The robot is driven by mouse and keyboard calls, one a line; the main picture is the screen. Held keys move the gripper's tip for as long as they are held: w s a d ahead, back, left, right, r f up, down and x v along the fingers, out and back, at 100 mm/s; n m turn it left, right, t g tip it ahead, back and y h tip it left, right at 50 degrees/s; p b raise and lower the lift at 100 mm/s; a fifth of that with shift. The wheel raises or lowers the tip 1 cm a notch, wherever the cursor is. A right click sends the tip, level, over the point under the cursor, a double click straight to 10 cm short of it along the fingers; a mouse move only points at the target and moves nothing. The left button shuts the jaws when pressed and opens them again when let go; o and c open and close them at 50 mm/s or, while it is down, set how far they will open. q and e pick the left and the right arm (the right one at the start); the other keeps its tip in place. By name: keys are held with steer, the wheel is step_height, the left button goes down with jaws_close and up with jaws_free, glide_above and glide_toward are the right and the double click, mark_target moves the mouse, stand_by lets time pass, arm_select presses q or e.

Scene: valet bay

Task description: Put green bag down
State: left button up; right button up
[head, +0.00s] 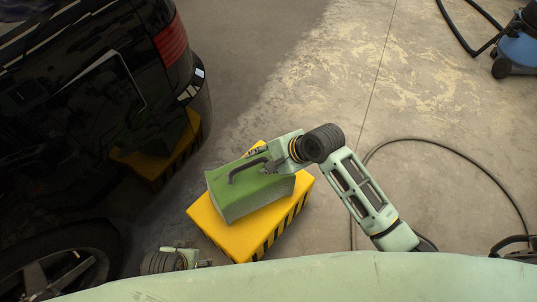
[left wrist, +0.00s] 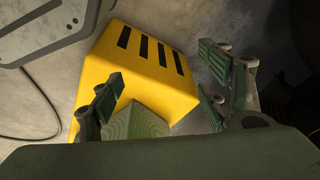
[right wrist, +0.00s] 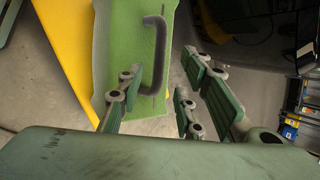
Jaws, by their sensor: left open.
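The green bag (head: 235,195), box-shaped with a dark handle (head: 240,170), sits on the yellow block (head: 262,232) with black stripes. The right wrist view shows the bag's green face (right wrist: 125,60) and its handle (right wrist: 160,45) close up, ahead of the fingers. My right gripper (head: 265,160) is at the bag's upper right edge by the handle; its fingers (right wrist: 158,95) stand apart with nothing clamped between them. My left gripper (head: 205,263) is low, left of the block's near corner, open and empty. A lined green shape (left wrist: 135,122) shows beyond its fingers, probably the bag.
A black car (head: 90,90) stands close on the left, with its wheel (head: 50,275) at the lower left. A blue vacuum (head: 517,50) is at the upper right. A dark hose (head: 470,160) curves over the floor on the right. The concrete behind the block is clear.

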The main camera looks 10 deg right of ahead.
arm_select(q)
steer(key=shift+s+f, duration=0.2)
steer(key=shift+f, duration=0.45)
steer(key=shift+s+f, duration=0.2)
steer(key=shift+f, duration=0.4)
arm_select(e)
steer(key=s+d+f+n+g+h, duration=0.1)
steer(key=s+d+f+n+h, duration=0.2)
steer(key=s+d+f+n, duration=0.4)
steer(key=s+d+f+n+h, duration=0.2)
steer(key=s+d+f+n, duration=0.6)
steer(key=s+f, duration=0.5)
steer(key=shift+s+d+f+g+h, duration=0.15)
steer(key=shift+s+d+g+h, duration=0.25)
steer(key=shift+s, duration=0.8)
arm_select(q)
steer(key=shift+s+p, duration=0.1)
steer(key=shift+p, duration=0.25)
